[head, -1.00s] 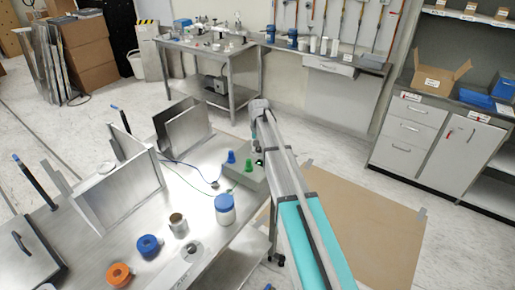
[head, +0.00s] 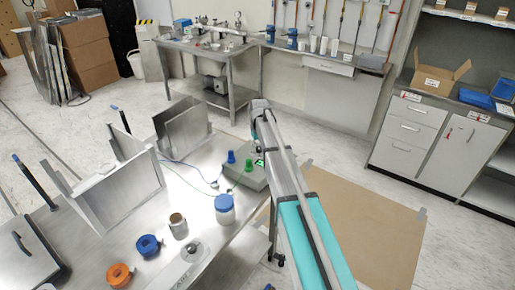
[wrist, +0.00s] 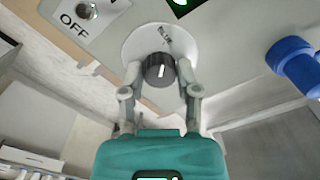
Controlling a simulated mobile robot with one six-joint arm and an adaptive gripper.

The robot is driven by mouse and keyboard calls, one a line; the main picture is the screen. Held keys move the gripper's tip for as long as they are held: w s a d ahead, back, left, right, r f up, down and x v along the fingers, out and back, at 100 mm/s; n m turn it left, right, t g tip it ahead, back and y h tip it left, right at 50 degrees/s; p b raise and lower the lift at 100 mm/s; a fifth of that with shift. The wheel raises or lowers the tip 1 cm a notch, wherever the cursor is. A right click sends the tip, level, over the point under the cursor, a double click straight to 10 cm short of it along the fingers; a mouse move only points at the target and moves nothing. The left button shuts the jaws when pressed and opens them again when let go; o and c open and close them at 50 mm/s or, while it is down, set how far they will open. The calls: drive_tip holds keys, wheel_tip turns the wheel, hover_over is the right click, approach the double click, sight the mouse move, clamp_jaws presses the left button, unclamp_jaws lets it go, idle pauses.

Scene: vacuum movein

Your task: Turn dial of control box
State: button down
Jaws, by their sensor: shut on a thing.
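The control box (head: 243,176) is a grey-green box at the right edge of the metal table in the head view. Its underside-up panel fills the top of the wrist view (wrist: 230,35). The dial is a black knob (wrist: 160,72) with a white pointer line, set on a round white label plate (wrist: 140,42). My gripper (wrist: 160,70) is shut on the dial, with one finger on each side of the knob. In the head view the dial is hidden behind my arm. A green lit display (head: 259,163) shows on the box, cut off in the wrist view (wrist: 180,4).
A toggle switch (wrist: 85,10) beside an OFF label (wrist: 74,28) is left of the dial. A blue knob (wrist: 295,62) sticks out to the right. A blue-lidded jar (head: 225,210) stands close in front of the box. Open floor lies right of the table.

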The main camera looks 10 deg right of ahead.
drive_tip(key=shift+w, duration=0.2)
drive_tip(key=shift+c, duration=1.8)
unclamp_jaws()
drive_tip(key=shift+s, duration=0.1)
